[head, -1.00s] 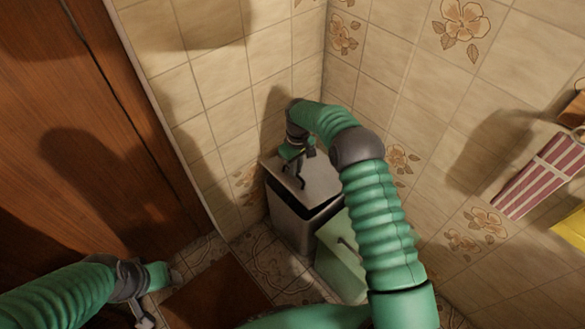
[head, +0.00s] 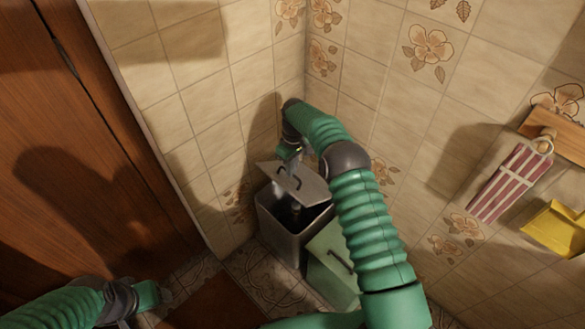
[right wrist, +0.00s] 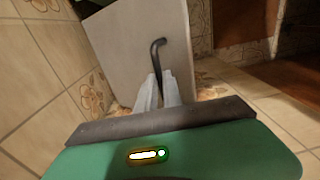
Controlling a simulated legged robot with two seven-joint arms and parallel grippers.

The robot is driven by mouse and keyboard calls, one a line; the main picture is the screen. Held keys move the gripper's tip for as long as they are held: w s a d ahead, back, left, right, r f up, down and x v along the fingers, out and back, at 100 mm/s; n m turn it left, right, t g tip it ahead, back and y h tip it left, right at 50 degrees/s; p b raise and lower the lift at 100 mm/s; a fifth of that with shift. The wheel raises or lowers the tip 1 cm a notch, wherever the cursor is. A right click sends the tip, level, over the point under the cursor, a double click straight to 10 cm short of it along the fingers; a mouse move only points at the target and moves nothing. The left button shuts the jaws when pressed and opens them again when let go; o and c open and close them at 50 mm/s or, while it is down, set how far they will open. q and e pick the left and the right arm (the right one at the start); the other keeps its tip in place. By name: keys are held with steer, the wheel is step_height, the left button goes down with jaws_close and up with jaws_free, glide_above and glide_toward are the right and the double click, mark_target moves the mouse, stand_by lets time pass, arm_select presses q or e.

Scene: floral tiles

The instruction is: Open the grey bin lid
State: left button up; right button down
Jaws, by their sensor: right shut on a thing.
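The grey bin (head: 282,238) stands in the tiled corner. Its lid (head: 308,187) is tilted up, and the dark inside of the bin shows below it. My right gripper (head: 293,168) is at the dark lid handle (head: 299,181). In the right wrist view, the lid (right wrist: 120,50) fills the upper middle, and the fingers of my right gripper (right wrist: 158,90) are shut on the lower part of the handle (right wrist: 156,52).
A green bin (head: 322,285) with a dark handle stands against the grey bin's front right. Tiled walls are close behind. A wooden door (head: 90,150) is at the left.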

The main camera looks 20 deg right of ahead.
steer(key=c, duration=1.8)
jaws_free()
steer(key=shift+s+d+f, duration=0.1)
steer(key=shift+d+f, duration=0.25)
steer(key=shift+d, duration=0.3)
steer(key=shift+o, duration=1.3)
steer(key=shift+f, duration=0.2)
steer(key=shift+o, duration=0.3)
steer(key=shift+w+d, duration=0.15)
steer(key=shift+w, duration=0.05)
steer(key=shift+a+r, duration=0.3)
steer(key=shift+a, duration=0.1)
steer(key=shift+r, duration=0.2)
arm_select(q)
steer(key=r+p, duration=0.5)
steer(key=shift+w+d, duration=0.2)
steer(key=shift+d, duration=0.15)
arm_select(e)
step_height(320, 180, up, 16)
steer(key=d, duration=0.1)
steer(key=shift+r, duration=0.25)
